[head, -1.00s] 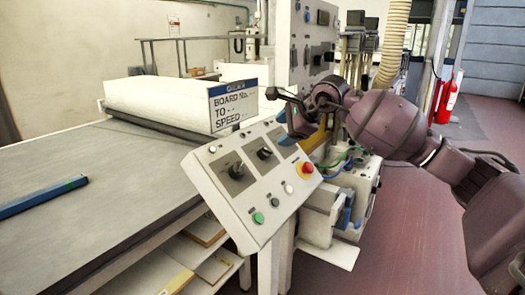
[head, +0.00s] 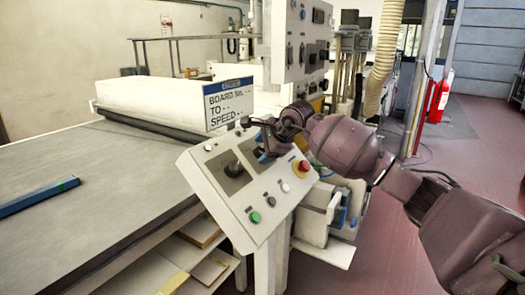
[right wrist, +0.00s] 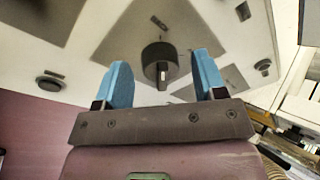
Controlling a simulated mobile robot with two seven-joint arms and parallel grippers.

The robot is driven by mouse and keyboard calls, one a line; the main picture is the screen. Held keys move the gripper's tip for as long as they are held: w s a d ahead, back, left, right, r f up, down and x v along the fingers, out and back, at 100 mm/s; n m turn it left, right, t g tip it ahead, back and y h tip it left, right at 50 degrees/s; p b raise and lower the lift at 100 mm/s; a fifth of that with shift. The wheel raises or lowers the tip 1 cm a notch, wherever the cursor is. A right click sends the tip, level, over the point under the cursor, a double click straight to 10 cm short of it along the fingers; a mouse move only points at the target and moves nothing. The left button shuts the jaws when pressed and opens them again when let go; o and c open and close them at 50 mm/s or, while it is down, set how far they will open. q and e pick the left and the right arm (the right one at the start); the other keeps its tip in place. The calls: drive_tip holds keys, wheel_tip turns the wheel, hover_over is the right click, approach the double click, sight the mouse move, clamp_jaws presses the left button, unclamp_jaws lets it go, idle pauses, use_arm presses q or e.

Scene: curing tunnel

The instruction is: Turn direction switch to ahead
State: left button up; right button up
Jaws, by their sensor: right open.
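A sloped white control panel (head: 218,203) stands at the end of the bench. A black rotary knob (head: 231,168) on a dark plate shows on its left half. My right gripper (head: 266,156) is over the panel's upper right part and hides the other rotary knob there. In the right wrist view, a round black knob (right wrist: 160,58) with a pale mark lies between and just beyond the open blue fingers of the right gripper (right wrist: 163,72). I see no contact. Labels are too small to read, so I cannot tell which knob is the direction switch. My left gripper is out of view.
A blue bar (head: 38,196) lies on the grey bench (head: 95,220).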

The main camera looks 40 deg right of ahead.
drive_tip(key=shift+w+f, duration=0.15)
drive_tip(key=c, duration=0.9)
